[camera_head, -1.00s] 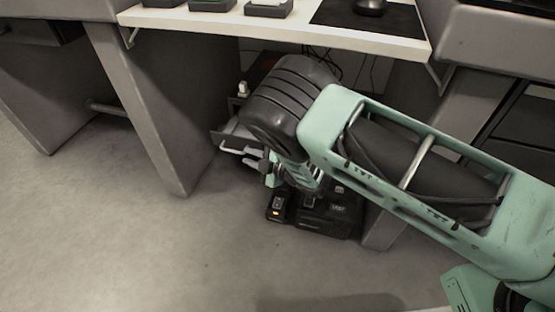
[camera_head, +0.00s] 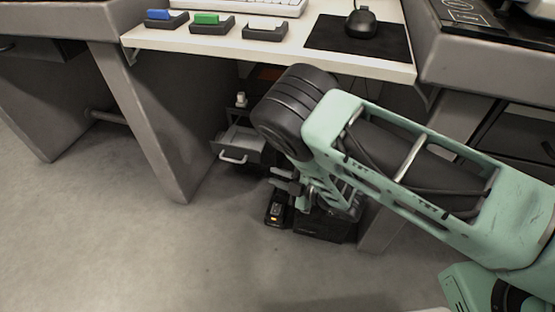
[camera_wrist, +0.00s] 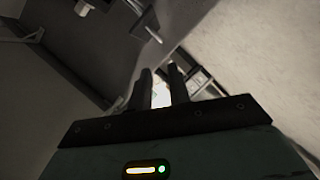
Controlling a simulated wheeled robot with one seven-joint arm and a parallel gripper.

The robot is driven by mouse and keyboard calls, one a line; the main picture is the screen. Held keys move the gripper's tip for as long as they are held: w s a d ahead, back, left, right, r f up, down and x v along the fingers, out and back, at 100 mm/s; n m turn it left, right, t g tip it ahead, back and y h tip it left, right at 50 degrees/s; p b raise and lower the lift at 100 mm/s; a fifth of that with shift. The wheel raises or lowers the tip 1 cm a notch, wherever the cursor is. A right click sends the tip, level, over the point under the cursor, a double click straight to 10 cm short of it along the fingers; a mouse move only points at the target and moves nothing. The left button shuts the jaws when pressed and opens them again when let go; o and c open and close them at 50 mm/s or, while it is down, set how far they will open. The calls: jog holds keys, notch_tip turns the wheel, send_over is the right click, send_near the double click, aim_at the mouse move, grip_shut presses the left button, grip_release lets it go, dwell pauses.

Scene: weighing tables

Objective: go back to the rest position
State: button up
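My gripper (camera_head: 276,180) is low under the white table, in front of the under-table space, with its fingers pointing left. My mint-green arm reaches down to it from the right, and its dark joint covers part of the space behind. In the wrist view my gripper (camera_wrist: 160,72) shows two dark fingers with a narrow gap between them. A bright patch shows through the gap, and I see nothing clearly held.
A grey drawer (camera_head: 240,146) stands pulled out just left of my arm. A black device (camera_head: 276,212) sits on the floor below my gripper. The floor at left is clear.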

notch_tip(320, 180, up, 14)
jog(key=s+m+g+h, duration=0.2)
jog(key=m+h, duration=0.5)
jog(key=m, duration=0.4)
jog(key=s+d+r+m+g+h, duration=0.1)
jog(key=s+d+r+g, duration=0.15)
jog(key=s+r, duration=0.4)
jog(key=s+d+r+m+g+h, duration=0.1)
jog(key=s+d+r+g+h, duration=0.2)
jog(key=s, duration=0.6)
jog(key=s+d+r+m+g, duration=0.1)
jog(key=s+d+r+g, duration=0.1)
jog(key=s+d+r, duration=0.45)
notch_tip(320, 180, up, 37)
jog(key=s+a+p, duration=0.1)
jog(key=s+p, duration=0.1)
jog(key=p, duration=3.6)
jog(key=shift+s+a+f+h, duration=0.15)
jog(key=shift+a+h, duration=0.15)
jog(key=shift+a, duration=0.05)
